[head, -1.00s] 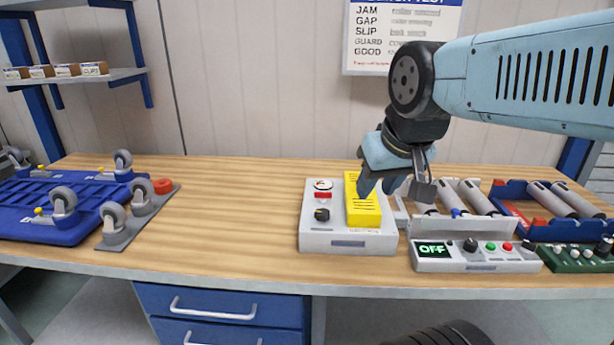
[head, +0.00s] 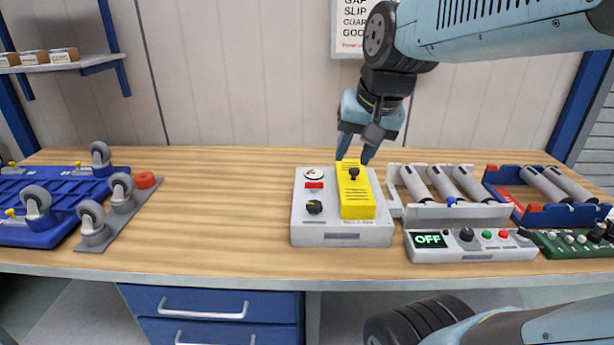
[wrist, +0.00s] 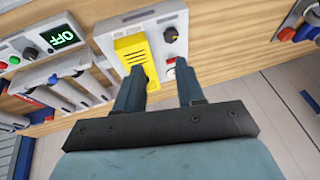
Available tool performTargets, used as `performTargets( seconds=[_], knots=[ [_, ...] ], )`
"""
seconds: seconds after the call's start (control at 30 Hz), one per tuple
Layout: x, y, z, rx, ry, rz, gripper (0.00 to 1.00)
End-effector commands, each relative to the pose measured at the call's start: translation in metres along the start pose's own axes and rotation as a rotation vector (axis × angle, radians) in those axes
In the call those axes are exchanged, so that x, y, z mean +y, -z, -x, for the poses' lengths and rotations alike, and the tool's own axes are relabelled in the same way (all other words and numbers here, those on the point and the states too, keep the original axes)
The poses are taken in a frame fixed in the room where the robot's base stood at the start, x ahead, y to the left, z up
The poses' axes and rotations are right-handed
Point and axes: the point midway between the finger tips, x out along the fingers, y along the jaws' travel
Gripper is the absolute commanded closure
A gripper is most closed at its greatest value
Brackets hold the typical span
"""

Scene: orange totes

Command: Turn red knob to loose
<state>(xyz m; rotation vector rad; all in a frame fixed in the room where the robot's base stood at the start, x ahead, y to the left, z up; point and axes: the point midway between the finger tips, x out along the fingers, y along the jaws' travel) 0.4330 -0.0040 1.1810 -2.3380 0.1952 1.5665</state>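A round red knob (head: 146,180) sits on a grey plate (head: 95,243) with casters at the left of the bench. A second red part, a small block (head: 314,185), is on the white box (head: 342,240), between a round dial (head: 314,174) and a black knob (head: 315,207). I see no "loose" marking that I can read. My gripper (head: 356,157) is at the far end of the yellow cover (head: 357,206) on that box, well right of the round red knob. In the wrist view my gripper (wrist: 158,72) has its fingers apart with nothing between them.
A grey panel with an OFF display (head: 430,240) and a roller unit (head: 445,182) stand right of the box. A blue roller tray (head: 530,217) is further right. A blue caster frame (head: 45,235) is far left. The bench between casters and box is clear.

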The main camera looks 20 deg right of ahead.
Motion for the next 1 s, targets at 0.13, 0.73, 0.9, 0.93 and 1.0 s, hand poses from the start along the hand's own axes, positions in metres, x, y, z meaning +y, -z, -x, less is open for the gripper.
performTargets(
  seconds=[0.13, 0.73, 0.9, 0.93, 1.0],
  knots=[
    [-0.006, 0.034, -0.016, -0.084, 0.014, -0.270, 0.62],
    [-0.001, 0.160, -0.116, -0.376, -0.070, -1.329, 0.62],
    [0.004, 0.180, -0.139, -0.420, -0.105, -1.515, 0.62],
    [0.005, 0.182, -0.142, -0.425, -0.110, -1.538, 0.62],
    [0.006, 0.185, -0.146, -0.434, -0.118, -1.574, 0.62]
  ],
)
